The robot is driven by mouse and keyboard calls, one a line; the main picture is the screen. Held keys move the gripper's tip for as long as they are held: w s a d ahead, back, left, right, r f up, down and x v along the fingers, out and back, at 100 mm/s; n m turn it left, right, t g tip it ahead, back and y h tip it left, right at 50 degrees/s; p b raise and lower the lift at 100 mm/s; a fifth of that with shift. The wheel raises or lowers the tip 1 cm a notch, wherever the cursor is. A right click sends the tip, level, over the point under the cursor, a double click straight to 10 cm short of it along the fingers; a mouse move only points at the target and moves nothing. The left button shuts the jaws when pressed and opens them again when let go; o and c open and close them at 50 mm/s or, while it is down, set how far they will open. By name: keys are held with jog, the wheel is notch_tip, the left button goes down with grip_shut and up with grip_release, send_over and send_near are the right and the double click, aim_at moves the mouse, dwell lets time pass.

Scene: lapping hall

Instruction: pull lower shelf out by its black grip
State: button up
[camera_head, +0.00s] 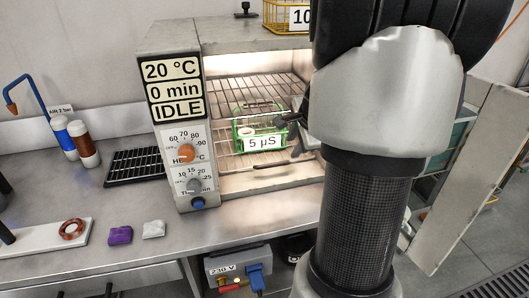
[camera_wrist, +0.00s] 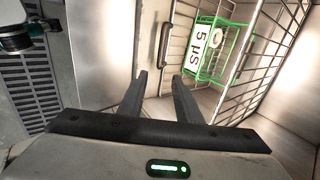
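The oven (camera_head: 170,45) stands open with its inside lit. Its lower shelf (camera_head: 228,163) is a wire rack with a black grip (camera_head: 270,164) at its front edge. The grip also shows in the wrist view (camera_wrist: 165,45), upright in the picture beside the shelf's front rail. A green wire basket (camera_head: 237,148) labelled 5 µS sits on this shelf and holds a pale round item. My gripper (camera_wrist: 158,76) is open and empty, its fingertips short of the grip and apart from it. In the head view my gripper (camera_head: 283,135) is at the oven's opening, partly hidden by my arm.
An upper wire shelf (camera_head: 250,90) lies above the basket. The open oven door (camera_head: 478,165) stands at the right. A yellow basket (camera_head: 284,22) is on top of the oven. Bottles (camera_head: 82,140), a black rack (camera_head: 135,167) and cloths (camera_head: 119,235) lie on the bench at the left.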

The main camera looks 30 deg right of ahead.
aim_at(282, 162)
jog(key=b+x, duration=0.2)
jog(key=x, duration=1.2)
jog(key=shift+a+f, duration=0.1)
jog(key=shift+f, duration=0.05)
grip_shut()
